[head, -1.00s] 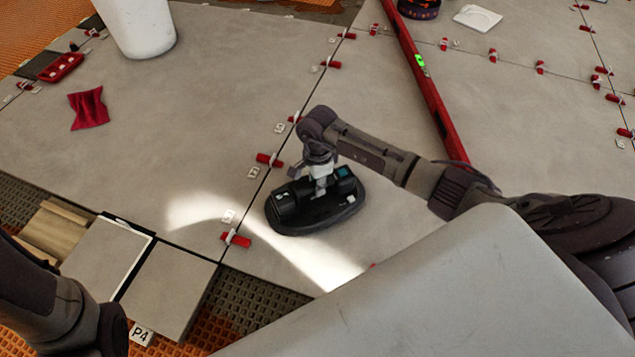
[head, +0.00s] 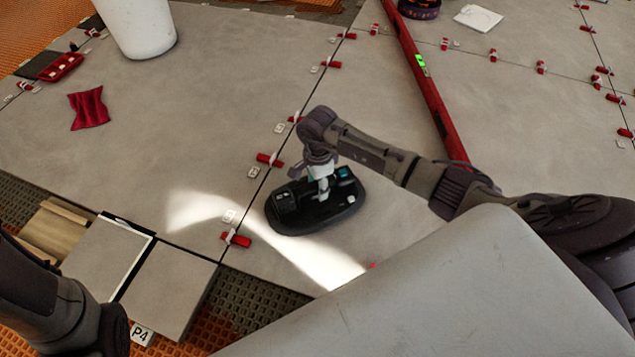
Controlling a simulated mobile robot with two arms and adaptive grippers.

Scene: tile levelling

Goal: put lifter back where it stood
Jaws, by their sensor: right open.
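The lifter (head: 312,215) is a black oval suction device with a body on top. It rests on the large grey tile right of the joint with the red wedges. My right gripper (head: 322,188) is directly above it, fingers pointing down around the middle of its top. The gripper is open, and its fingertips are partly hidden against the dark body. My left arm enters at the lower left, but its gripper is out of the picture.
A red spirit level (head: 424,85) lies behind my right arm. Red wedges with clips (head: 236,239) line the joints. A white bucket (head: 140,28), a red cloth (head: 89,107) and a red tray (head: 61,67) are at the back left. Small tiles (head: 168,290) lie near the P4 label.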

